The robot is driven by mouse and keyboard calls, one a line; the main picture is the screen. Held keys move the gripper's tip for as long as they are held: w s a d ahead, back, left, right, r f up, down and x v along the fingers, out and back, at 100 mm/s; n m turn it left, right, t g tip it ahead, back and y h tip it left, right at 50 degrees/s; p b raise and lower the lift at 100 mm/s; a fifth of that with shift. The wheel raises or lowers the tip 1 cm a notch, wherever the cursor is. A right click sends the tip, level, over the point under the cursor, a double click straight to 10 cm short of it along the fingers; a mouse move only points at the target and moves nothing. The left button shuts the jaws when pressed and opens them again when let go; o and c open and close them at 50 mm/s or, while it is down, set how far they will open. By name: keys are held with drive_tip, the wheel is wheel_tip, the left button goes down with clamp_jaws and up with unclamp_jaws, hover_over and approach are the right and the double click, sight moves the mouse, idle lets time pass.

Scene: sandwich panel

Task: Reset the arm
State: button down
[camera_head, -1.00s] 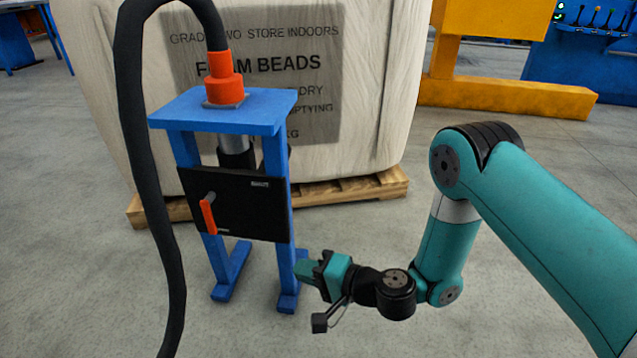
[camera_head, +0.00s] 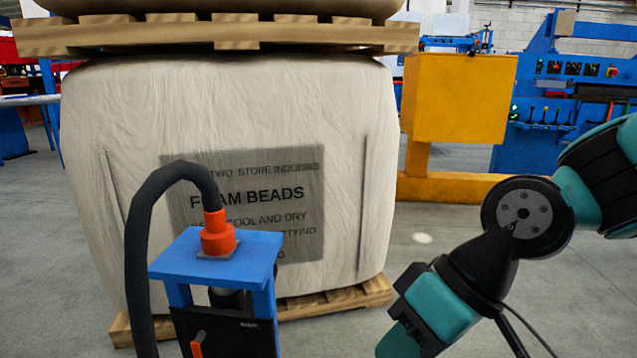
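My teal and black arm comes in from the right edge of the head view. Its end, my gripper (camera_head: 408,338), points down and to the left at the bottom of the picture. The fingertips are at or beyond the bottom edge, so I cannot see whether they are open or shut. My gripper is to the right of the blue stand and apart from it in the picture.
A blue stand (camera_head: 215,250) with a black panel, orange lever and thick black hose (camera_head: 140,240) stands at the lower left. Behind it a large foam beads bag (camera_head: 240,110) sits on a wooden pallet (camera_head: 345,300). A yellow frame (camera_head: 460,100) and blue machinery (camera_head: 545,130) stand behind right.

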drive_tip(key=s+d+r+h+p, duration=0.3)
drive_tip(key=s+d+r+p, duration=0.15)
drive_tip(key=d+r, duration=0.2)
wheel_tip(320, 180, up, 36)
drive_tip(key=p, duration=3.5)
drive_tip(key=shift+s+m+p, duration=0.2)
drive_tip(key=shift+m+p, duration=0.1)
drive_tip(key=shift+d, duration=0.1)
